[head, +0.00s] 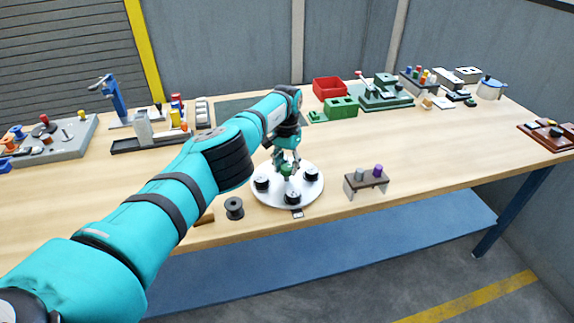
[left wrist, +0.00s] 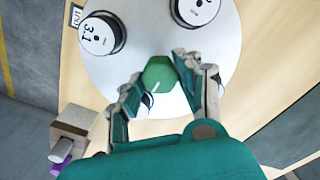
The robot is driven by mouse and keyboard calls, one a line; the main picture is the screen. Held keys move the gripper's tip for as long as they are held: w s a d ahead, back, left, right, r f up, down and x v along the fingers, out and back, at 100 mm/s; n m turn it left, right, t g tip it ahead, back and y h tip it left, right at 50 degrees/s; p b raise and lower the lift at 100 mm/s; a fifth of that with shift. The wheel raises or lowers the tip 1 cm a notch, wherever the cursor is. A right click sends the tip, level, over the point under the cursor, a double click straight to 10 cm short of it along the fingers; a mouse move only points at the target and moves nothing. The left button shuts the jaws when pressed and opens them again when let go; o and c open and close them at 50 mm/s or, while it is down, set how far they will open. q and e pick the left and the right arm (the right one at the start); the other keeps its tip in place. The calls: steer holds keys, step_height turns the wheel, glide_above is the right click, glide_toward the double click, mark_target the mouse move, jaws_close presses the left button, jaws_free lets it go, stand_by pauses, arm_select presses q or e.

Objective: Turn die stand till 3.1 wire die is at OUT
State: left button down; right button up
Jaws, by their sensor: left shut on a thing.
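The round white die stand (head: 268,198) lies flat near the table's front edge, with black, white-topped dies around its rim. My left gripper (head: 287,164) is over its middle, shut on the green knob (left wrist: 159,74). In the left wrist view the die marked 3.1 (left wrist: 98,36) sits right beside the OUT plate (left wrist: 76,17), in line with it from the knob. In the head view the plate (head: 297,213) is at the stand's front edge. Another die (left wrist: 198,9) is partly cut off at the top. My fingers partly hide the rest. My right gripper is out of view.
A small dark rack (head: 367,181) with grey and purple pegs stands right of the stand. A dark spool (head: 234,208) stands to its left. Green blocks (head: 340,107) and a red bin (head: 328,88) are behind. The table's right middle is clear.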

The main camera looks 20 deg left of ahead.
arm_select(q)
steer(key=shift+r, duration=0.15)
steer(key=c, duration=0.9)
jaws_free()
steer(key=shift+o, duration=0.2)
